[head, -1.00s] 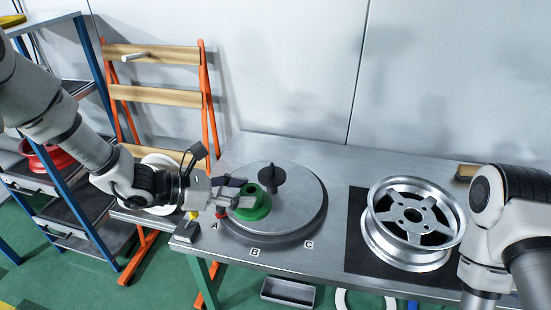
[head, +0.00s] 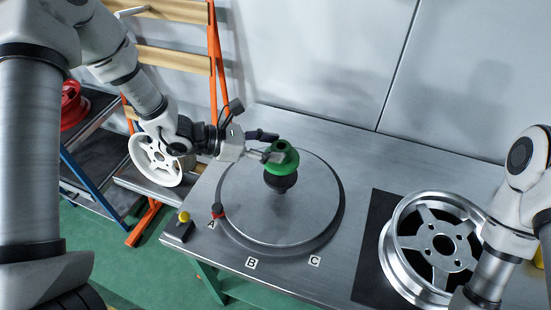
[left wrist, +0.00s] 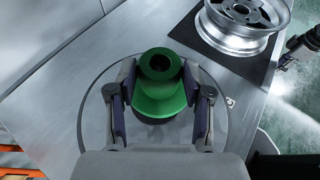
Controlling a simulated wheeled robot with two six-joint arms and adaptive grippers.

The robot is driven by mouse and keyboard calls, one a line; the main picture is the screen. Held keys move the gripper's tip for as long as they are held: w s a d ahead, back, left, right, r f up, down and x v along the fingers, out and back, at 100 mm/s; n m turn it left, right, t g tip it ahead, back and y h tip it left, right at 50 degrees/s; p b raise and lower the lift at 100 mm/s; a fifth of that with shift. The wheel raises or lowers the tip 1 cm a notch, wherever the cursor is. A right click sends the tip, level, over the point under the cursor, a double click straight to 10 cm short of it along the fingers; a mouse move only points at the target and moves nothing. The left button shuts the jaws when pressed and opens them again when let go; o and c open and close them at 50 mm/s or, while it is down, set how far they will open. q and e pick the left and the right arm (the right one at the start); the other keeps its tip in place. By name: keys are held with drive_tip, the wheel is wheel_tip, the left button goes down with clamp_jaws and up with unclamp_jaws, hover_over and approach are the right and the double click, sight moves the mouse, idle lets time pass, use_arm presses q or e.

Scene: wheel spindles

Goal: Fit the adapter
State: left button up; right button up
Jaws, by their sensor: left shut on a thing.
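The green adapter (head: 282,158) is a flanged ring with a raised collar and a central hole. My left gripper (head: 268,155) is shut on it, one finger on each side. The adapter is over the dark spindle (head: 281,183) on the round grey turntable (head: 245,205). The spindle's tip is hidden, so I cannot tell whether the adapter is around it or only above it. In the left wrist view the adapter (left wrist: 158,95) sits between the fingers (left wrist: 160,115). A dark part at that view's right edge looks like my right gripper (left wrist: 292,52); its jaws are unclear.
A silver wheel (head: 437,245) lies on a dark mat at the right. A red knob (head: 217,210) stands at the turntable's edge, near labels A, B and C. A yellow button box (head: 182,224) is at the left corner. A white wheel (head: 158,162) is behind the left arm.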

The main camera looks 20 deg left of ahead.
use_arm(q)
drive_tip(key=f, duration=0.5)
drive_tip(key=shift+w+f+p, duration=0.15)
drive_tip(key=shift+w+p, duration=0.2)
drive_tip(key=shift+p, duration=0.05)
drive_tip(key=shift+s, duration=0.1)
drive_tip(key=shift+f+b, duration=0.2)
drive_tip(key=shift+b, duration=0.1)
drive_tip(key=o, duration=1.2)
drive_tip(key=shift+o, duration=0.2)
drive_tip(key=shift+r, duration=0.15)
